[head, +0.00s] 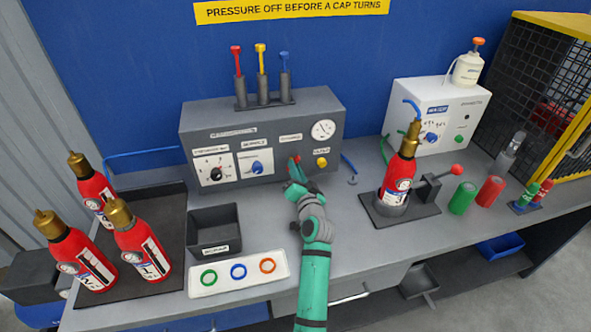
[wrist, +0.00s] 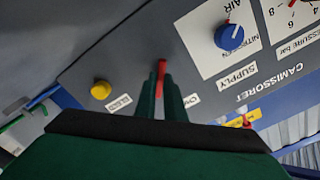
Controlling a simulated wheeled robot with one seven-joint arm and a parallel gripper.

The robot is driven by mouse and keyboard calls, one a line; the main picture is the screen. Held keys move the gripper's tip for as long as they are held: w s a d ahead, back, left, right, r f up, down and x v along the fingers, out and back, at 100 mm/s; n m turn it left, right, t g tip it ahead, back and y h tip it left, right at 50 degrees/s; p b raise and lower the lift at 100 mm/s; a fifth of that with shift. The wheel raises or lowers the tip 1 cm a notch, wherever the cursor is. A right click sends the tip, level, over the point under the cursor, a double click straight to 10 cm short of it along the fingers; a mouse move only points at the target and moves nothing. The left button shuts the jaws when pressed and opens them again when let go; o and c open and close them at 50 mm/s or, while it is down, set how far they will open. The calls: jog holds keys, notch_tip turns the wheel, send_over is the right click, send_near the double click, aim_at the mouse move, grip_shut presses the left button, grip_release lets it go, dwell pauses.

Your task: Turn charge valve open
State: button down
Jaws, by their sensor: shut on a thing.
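The charge valve's red handle (wrist: 162,72) is on the front of the grey panel (head: 211,122), next to a label beginning "CH". In the wrist view my gripper (wrist: 161,88) is shut on this handle, with one dark green finger on either side. The handle looks lined up with the fingers. In the head view my gripper (head: 295,168) reaches the panel front between the blue supply knob (head: 257,168) and the yellow button (head: 321,162), and hides most of the handle. A round gauge (head: 323,129) sits above the button.
A parts tray (head: 238,284) with coloured rings and a dark scrap bin (head: 214,250) are left of my arm. Several red extinguishers (head: 143,246) stand far left. Another extinguisher (head: 398,178) is in a holder at right. Bare bench lies between my arm and that holder.

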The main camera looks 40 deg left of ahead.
jog(key=n, duration=0.8)
jog(key=shift+a+n, duration=0.2)
jog(key=shift+n, duration=0.1)
jog(key=shift+d+f, duration=0.1)
jog(key=shift+d, duration=0.05)
jog(key=c, duration=1.8)
grip_release()
jog(key=shift+d, duration=0.1)
jog(key=shift+c, duration=0.2)
jog(key=v, duration=1)
jog(key=shift+s+d, duration=0.15)
jog(key=shift+s, duration=0.15)
